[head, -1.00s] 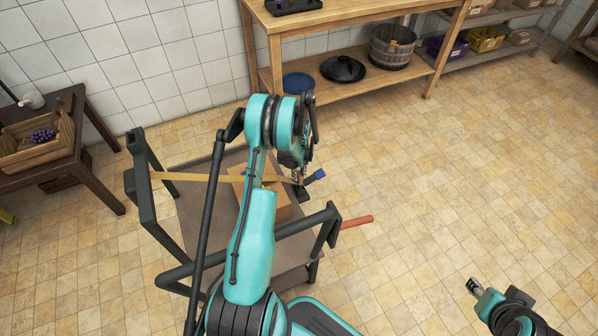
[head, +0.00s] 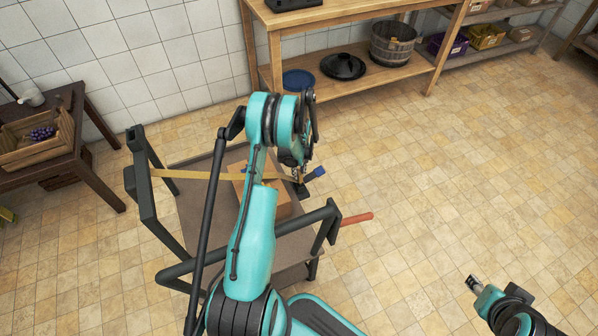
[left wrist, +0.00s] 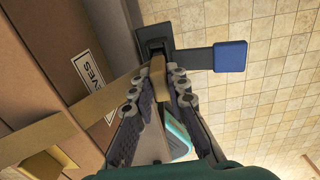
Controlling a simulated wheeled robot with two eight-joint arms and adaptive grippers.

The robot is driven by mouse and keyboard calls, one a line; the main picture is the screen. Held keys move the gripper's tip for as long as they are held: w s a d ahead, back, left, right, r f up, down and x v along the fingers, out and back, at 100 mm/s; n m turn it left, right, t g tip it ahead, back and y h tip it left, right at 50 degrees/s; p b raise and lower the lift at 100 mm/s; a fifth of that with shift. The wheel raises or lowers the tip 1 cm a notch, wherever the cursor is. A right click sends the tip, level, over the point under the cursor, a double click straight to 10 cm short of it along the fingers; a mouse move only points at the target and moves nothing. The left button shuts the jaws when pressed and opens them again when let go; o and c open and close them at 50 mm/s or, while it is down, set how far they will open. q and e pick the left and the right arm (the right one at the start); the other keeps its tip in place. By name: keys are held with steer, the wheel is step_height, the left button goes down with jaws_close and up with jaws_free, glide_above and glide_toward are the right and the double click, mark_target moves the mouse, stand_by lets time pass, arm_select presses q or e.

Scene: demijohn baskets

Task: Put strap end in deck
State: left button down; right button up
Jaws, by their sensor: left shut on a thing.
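A yellow strap (head: 195,176) runs from the cart's left frame across a cardboard box toward my left gripper. It also shows in the left wrist view (left wrist: 47,132). My left gripper (head: 301,184) is at the cart's right edge, its fingers partly hidden by my arm. In the left wrist view my left gripper (left wrist: 159,88) is shut on the strap end (left wrist: 158,76), right at a black ratchet deck (left wrist: 154,40) with a blue-tipped handle (left wrist: 230,57). Whether the end is inside the deck I cannot tell. My right gripper (head: 473,283) is at the lower right, away from the cart; its fingers are too small to judge.
The cart (head: 196,212) has a black tubular frame (head: 143,185) and a red-orange handle (head: 357,220) on its right. The cardboard box (head: 283,205) sits on it. A wooden shelf (head: 345,28) stands behind, a dark table (head: 95,180) at left. Floor to the right is clear.

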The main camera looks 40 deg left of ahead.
arm_select(q)
steer(key=shift+f, duration=0.25)
steer(key=c, duration=1.4)
jaws_free()
step_height(320, 180, up, 12)
